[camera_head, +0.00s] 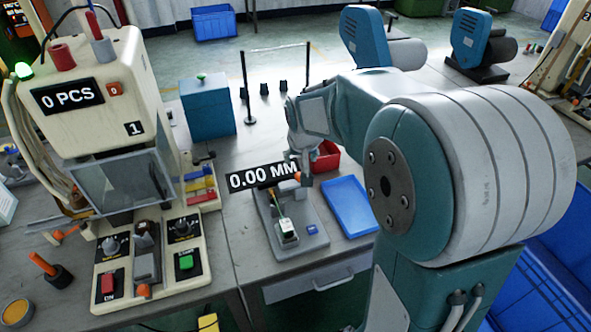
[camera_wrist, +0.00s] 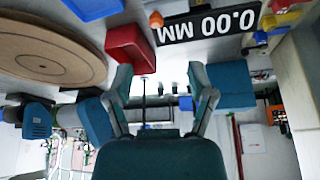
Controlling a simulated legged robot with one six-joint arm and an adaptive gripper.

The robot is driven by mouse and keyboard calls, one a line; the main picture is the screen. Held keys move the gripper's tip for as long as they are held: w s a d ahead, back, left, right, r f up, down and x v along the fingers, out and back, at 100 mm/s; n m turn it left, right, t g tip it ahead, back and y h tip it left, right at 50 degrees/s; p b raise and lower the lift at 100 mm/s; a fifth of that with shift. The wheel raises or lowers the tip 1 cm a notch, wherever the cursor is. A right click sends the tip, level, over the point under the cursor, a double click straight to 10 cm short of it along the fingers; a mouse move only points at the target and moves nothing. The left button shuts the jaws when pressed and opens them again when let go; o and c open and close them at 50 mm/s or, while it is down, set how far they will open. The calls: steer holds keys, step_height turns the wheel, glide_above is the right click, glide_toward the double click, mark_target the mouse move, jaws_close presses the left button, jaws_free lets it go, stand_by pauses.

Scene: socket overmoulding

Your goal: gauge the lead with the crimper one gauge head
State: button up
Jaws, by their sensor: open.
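The crimper one machine (camera_head: 92,95) stands at the left, with a "0 PCS" display and a "1" label. The gauge display (camera_head: 264,177) reads 0.00 MM above a grey gauge plate (camera_head: 308,240); the display also shows upside down in the wrist view (camera_wrist: 210,22). On the plate sits a small white-and-green block (camera_head: 287,234) with a thin yellow-green strand (camera_head: 283,207) rising behind it; I cannot tell if that is the lead. My gripper (camera_wrist: 163,92) is open, with nothing between its fingers. In the head view it is near the display, its fingertips unclear.
A blue tray (camera_head: 350,207) and a red bin (camera_head: 326,156) are right of the gauge; the red bin also shows in the wrist view (camera_wrist: 131,45). A teal box (camera_head: 207,108) and a thin post stand behind. A round brown disc (camera_wrist: 48,50) is at the wrist view's left.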

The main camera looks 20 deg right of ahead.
glide_toward(299, 174)
steer(key=x, duration=1)
steer(key=shift+w+f, duration=0.1)
steer(key=shift+f, duration=0.1)
jaws_close()
